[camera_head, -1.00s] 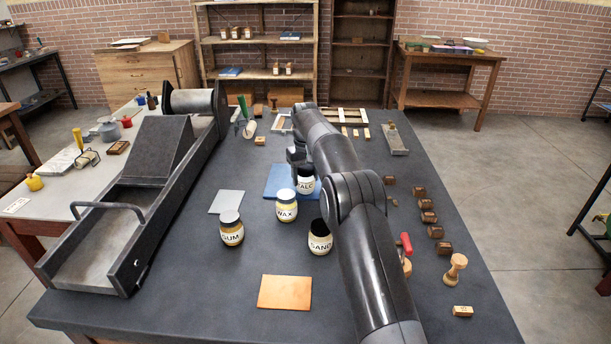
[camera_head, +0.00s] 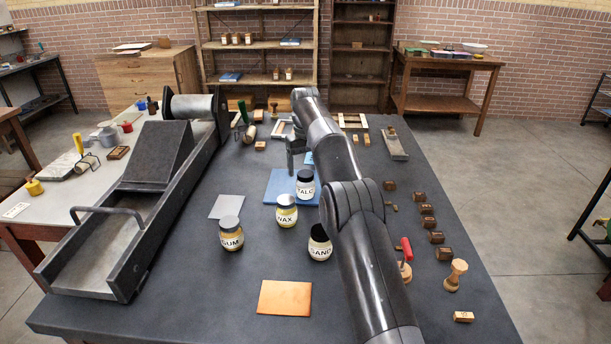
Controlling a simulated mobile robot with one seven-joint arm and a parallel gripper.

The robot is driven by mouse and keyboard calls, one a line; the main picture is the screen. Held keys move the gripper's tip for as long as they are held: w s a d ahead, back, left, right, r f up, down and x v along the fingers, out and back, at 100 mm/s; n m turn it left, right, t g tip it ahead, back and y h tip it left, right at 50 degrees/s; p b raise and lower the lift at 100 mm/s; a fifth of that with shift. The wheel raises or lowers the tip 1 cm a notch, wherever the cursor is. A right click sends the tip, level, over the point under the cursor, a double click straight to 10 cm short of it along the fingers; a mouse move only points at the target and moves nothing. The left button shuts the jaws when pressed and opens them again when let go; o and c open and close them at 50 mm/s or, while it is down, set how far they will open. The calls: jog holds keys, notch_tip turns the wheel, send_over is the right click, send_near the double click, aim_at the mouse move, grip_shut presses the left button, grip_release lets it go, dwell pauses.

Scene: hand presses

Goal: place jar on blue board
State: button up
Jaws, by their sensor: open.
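The blue board (camera_head: 281,183) lies flat on the dark table. The jar labelled TALC (camera_head: 305,187), with a dark lid, stands upright on the board near its front right part. The WAX jar (camera_head: 286,212) stands just in front of the board. The GUM jar (camera_head: 231,233) is further left and the SAND jar (camera_head: 320,243) is nearer, beside my arm. My gripper (camera_head: 291,166) is above the rear of the board, behind and above the TALC jar and apart from it. It is open and holds nothing; its fingers are small in the picture.
A grey plate (camera_head: 227,206) lies left of the jars and a copper plate (camera_head: 285,297) lies in front. A long press (camera_head: 150,200) fills the table's left side. Several wooden stamps (camera_head: 437,237) line the right side.

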jog(key=shift+d+r, duration=0.1)
jog(key=shift+r, duration=1.05)
jog(key=s+d+r+m+t, duration=0.1)
jog(key=s+d+r, duration=0.5)
jog(key=s+r, duration=0.35)
jog(key=s+d+r+m+t, duration=0.2)
jog(key=s+d+r, duration=0.3)
jog(key=s+r, duration=0.45)
jog(key=s+d+f+m+t, duration=0.1)
jog(key=s+d, duration=0.2)
jog(key=s, duration=0.6)
jog(key=s+d+f, duration=0.1)
jog(key=s+d, duration=0.1)
jog(key=s, duration=0.7)
jog(key=s+d+f+m+t, duration=0.1)
jog(key=s+d+f, duration=0.1)
jog(key=s+f, duration=0.8)
jog(key=s, duration=0.4)
jog(key=shift+s+d+f+t, duration=0.2)
jog(key=shift+s+d+t, duration=0.1)
jog(key=shift+d, duration=0.1)
